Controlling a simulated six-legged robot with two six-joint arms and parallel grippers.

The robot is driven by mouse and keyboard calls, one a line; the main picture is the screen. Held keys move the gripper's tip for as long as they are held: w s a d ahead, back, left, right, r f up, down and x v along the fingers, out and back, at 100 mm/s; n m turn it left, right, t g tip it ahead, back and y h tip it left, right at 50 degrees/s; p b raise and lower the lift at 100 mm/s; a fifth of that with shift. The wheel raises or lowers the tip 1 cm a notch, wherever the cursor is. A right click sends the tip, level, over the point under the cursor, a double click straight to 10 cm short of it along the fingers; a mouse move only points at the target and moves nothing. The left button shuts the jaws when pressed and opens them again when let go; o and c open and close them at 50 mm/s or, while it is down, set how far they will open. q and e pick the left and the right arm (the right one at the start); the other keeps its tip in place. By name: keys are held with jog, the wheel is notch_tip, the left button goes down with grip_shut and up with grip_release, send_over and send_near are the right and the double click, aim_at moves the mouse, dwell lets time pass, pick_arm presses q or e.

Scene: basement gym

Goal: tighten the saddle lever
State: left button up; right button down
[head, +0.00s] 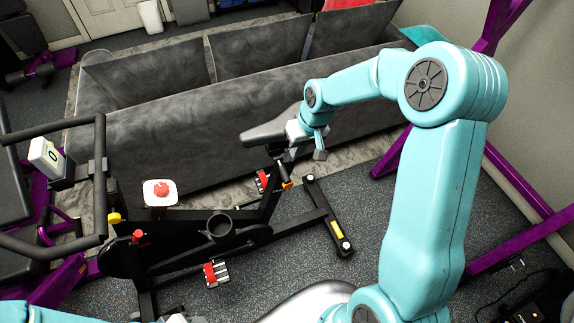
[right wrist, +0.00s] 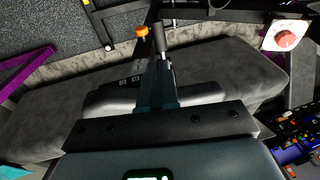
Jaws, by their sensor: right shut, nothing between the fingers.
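The black exercise bike (head: 190,235) stands in the middle of the head view. Its dark grey saddle (head: 268,132) is at the top of the seat post. An orange knob (head: 287,185) sits on the post below the saddle; it also shows in the right wrist view (right wrist: 142,31). Beside it in that view is a slim grey handle (right wrist: 160,40), which looks like the saddle lever. My right gripper (head: 312,153) is shut and empty, just right of the saddle and above the knob. In the wrist view its fingers point toward the handle; contact cannot be told.
A grey sofa (head: 160,130) runs behind the bike. A red button on a white plate (head: 160,192) is above the bike frame. Purple rack bars (head: 395,155) stand at the right. Dark speckled floor (head: 370,230) is clear between the bike's rear foot and my right arm.

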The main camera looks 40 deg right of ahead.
aim_at(285, 172)
jog(key=p+x, duration=0.1)
jog(key=x, duration=0.9)
jog(key=shift+w+d, duration=0.1)
jog(key=shift+f, duration=0.1)
jog(key=shift+w+f, duration=0.1)
